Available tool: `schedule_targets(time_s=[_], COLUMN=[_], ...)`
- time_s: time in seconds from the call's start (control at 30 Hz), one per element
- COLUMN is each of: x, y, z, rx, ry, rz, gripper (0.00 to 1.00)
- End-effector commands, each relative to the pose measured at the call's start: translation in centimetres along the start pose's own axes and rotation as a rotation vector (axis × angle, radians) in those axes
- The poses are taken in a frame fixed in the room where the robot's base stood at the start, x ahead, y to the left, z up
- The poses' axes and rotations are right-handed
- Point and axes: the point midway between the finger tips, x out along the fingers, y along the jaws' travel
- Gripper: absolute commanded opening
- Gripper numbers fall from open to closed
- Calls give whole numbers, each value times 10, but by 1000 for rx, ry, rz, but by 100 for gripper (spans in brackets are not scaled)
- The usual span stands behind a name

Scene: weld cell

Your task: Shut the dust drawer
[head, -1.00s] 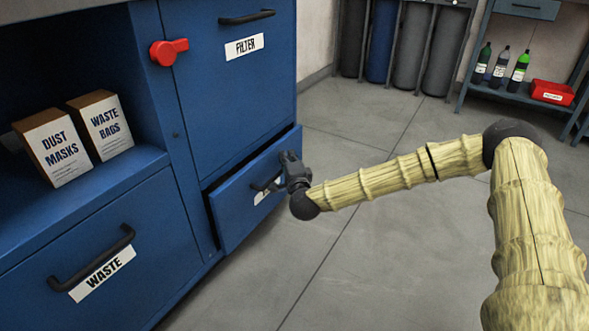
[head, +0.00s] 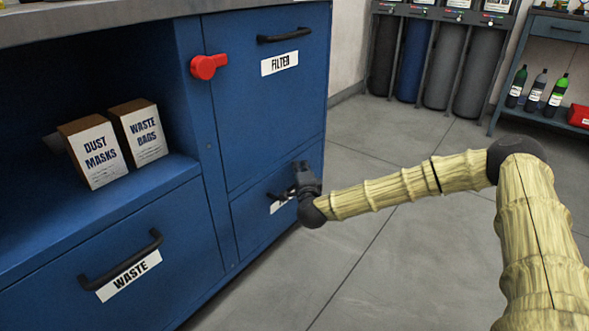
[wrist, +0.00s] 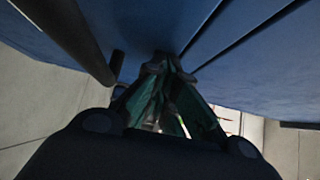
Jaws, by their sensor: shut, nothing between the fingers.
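The dust drawer (head: 254,221) is the low blue drawer under the filter door, at the right end of the cabinet. Its front looks flush, or nearly so, with the cabinet face. My gripper mostly covers its handle and label (head: 277,208), so the wording cannot be read. My gripper (head: 295,186) is at the drawer front, shut and empty. In the wrist view the closed fingertips (wrist: 168,66) are against or very close to the blue front (wrist: 160,25). A dark bar, likely the handle (wrist: 68,35), runs beside them on the left.
The blue cabinet also has a filter door (head: 264,110), a red lever (head: 208,66), a waste drawer (head: 110,255) and a shelf with two boxes, dust masks (head: 94,152) and waste bags (head: 140,134). Gas cylinders (head: 440,62) stand behind. The floor (head: 400,255) to the right is clear.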

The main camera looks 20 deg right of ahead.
Motion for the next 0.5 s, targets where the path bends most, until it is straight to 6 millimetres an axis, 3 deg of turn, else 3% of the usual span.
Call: schedule_targets(time_s=[0.1, 0.5], x=[4, 4], y=[0, -2], z=[-9, -7], rx=[0, 1], ry=[16, 11], rz=[0, -3], gripper=[0, 0])
